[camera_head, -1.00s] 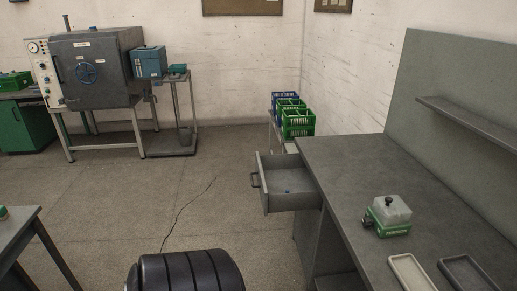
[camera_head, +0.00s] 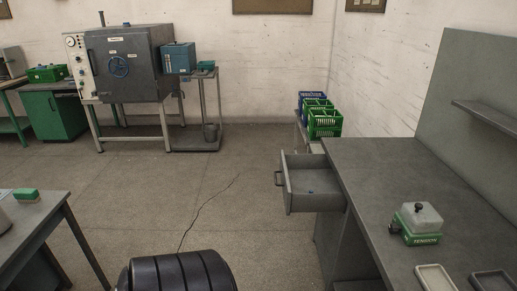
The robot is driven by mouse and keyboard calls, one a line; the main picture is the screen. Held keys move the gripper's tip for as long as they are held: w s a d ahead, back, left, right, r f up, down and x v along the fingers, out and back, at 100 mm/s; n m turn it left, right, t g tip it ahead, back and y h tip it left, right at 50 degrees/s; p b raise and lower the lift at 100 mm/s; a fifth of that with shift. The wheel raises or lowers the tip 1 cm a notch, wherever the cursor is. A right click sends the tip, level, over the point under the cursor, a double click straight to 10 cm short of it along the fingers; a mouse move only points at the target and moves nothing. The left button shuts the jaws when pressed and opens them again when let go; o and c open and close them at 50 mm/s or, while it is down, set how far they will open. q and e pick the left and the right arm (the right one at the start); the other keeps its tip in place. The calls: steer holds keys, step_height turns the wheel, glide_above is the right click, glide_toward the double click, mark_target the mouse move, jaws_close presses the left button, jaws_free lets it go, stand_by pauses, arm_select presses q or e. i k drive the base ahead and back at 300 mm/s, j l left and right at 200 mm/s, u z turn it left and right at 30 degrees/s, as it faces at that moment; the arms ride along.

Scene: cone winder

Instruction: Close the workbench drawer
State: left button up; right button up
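The workbench drawer (camera_head: 314,190) is grey and stands pulled out of the left side of the grey workbench (camera_head: 385,180). Its dark handle (camera_head: 279,179) is on the front face, turned to the left of the picture. A small dark item seems to lie inside the drawer, too small to tell. Neither of my grippers shows in the head view.
Green and blue crates (camera_head: 324,123) stand behind the drawer. Another table (camera_head: 30,222) is at the lower left. The floor (camera_head: 215,200) left of the drawer is clear.

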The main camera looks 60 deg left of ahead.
mark_target(299, 173)
steer(key=j+u, duration=0.2)
steer(key=u, duration=0.2)
steer(key=j+u, duration=0.15)
steer(key=u, duration=0.3)
steer(key=i+j+u, duration=0.1)
steer(key=u, duration=0.3)
steer(key=i+j+u, duration=0.1)
steer(key=u, duration=0.35)
steer(key=i+j, duration=0.3)
